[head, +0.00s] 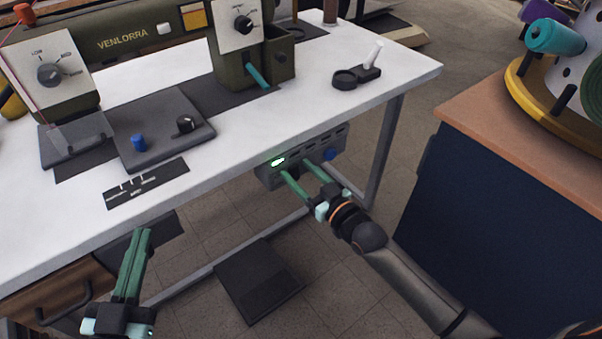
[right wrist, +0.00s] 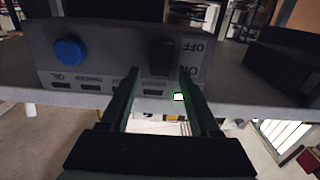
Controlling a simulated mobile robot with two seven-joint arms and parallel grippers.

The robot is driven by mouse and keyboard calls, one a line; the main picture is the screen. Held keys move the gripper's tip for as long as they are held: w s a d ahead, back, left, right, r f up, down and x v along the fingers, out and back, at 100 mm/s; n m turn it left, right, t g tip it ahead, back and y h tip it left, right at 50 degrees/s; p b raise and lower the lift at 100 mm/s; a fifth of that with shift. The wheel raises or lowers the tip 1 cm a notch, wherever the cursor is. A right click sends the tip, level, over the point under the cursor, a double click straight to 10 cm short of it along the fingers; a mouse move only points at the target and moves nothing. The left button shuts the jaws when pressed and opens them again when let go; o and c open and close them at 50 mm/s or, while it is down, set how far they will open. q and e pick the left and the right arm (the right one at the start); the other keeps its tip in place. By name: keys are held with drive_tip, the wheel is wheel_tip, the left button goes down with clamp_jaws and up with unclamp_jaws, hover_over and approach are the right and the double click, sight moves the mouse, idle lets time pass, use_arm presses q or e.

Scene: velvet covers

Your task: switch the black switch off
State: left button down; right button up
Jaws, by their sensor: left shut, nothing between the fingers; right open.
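The black switch (right wrist: 162,56) sits on the front of a grey control box (head: 340,141) under the table's edge. In the right wrist view the box appears upside down, with OFF and ON labels beside the switch. I cannot tell which way the switch is tipped. A green light (head: 278,161) glows on the box. My right gripper (head: 297,169) is open in front of the box; in the right wrist view its fingers (right wrist: 158,73) stand on either side of the switch, with no clear contact. My left gripper (head: 141,233) is shut and empty, low at the left, away from the box.
A blue knob (right wrist: 68,52) is on the same box. The white table (head: 240,145) carries a green sewing machine (head: 125,40). A black pedal (head: 258,280) lies on the floor. A dark blue cabinet (head: 490,210) stands to the right.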

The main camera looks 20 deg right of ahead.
drive_tip(key=shift+c, duration=0.2)
clamp_jaws()
idle(0.3)
drive_tip(key=shift+s+f+t+b, duration=0.1)
drive_tip(key=shift+f+t+b, duration=0.2)
drive_tip(key=shift+b, duration=0.6)
drive_tip(key=shift+f+t+y+b, duration=0.3)
drive_tip(key=shift+t+b, duration=0.3)
drive_tip(key=shift+b, duration=0.65)
use_arm(q)
drive_tip(key=s+r+m+t+h, duration=0.1)
drive_tip(key=s+r+m+h, duration=0.2)
drive_tip(key=r+h, duration=0.1)
drive_tip(key=s+d+r+m+t+h, duration=0.1)
drive_tip(key=s+r+m+t+h, duration=0.1)
drive_tip(key=r, duration=0.5)
drive_tip(key=shift+s+d+r+m+h, duration=0.2)
drive_tip(key=shift+s+d+m+h, duration=0.1)
drive_tip(key=shift+s+m+h, duration=0.9)
use_arm(e)
drive_tip(key=shift+s+d+r+t, duration=0.1)
drive_tip(key=shift+r+t, duration=0.15)
drive_tip(key=shift+t, duration=0.05)
use_arm(q)
drive_tip(key=shift+w+n, duration=0.25)
drive_tip(key=shift+n, duration=0.05)
use_arm(e)
drive_tip(key=shift+o, duration=0.2)
unclamp_jaws()
